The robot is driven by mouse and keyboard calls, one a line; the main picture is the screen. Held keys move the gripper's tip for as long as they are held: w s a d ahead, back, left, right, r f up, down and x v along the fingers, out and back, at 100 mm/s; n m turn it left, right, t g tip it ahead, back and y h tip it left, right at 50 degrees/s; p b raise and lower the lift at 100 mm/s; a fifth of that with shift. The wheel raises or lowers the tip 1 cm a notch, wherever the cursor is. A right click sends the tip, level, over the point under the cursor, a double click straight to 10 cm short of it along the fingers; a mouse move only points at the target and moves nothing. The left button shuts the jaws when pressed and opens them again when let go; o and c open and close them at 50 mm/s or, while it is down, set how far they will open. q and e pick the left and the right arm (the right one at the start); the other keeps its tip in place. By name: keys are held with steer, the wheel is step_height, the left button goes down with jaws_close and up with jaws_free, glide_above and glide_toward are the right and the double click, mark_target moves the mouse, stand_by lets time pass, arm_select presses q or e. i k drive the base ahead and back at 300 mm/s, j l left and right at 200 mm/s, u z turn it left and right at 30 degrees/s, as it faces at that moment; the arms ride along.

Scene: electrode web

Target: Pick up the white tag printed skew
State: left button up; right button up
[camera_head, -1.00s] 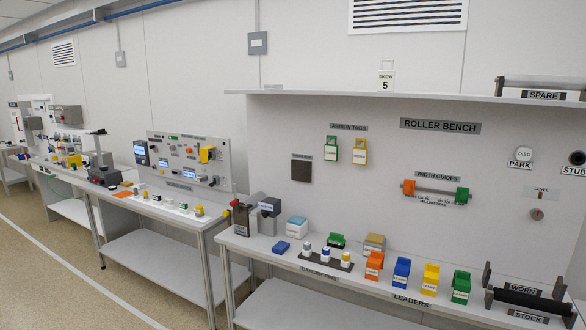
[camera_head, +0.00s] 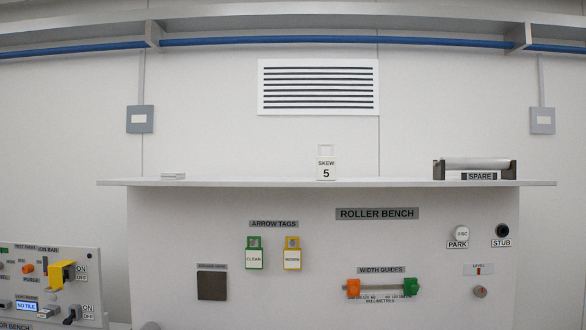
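The white tag (camera_head: 326,168) printed "SKEW 5" stands upright on the top shelf of the roller bench, near the middle of the view. It has a square loop at its top and black print on its face. Neither of my grippers shows in the head view.
The shelf (camera_head: 230,183) runs across the view. A grey roller (camera_head: 475,164) labelled SPARE sits on its right, and a small flat white stack (camera_head: 173,176) lies on its left. Green (camera_head: 254,256) and yellow (camera_head: 292,256) arrow tags hang below. The shelf beside the tag is clear.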

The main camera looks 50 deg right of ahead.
mark_target(326, 166)
steer(key=i+j+z, duration=0.1)
steer(key=i+z, duration=0.25)
steer(key=i+j+z, duration=0.45)
steer(key=i+z, duration=0.2)
steer(key=i, duration=0.1)
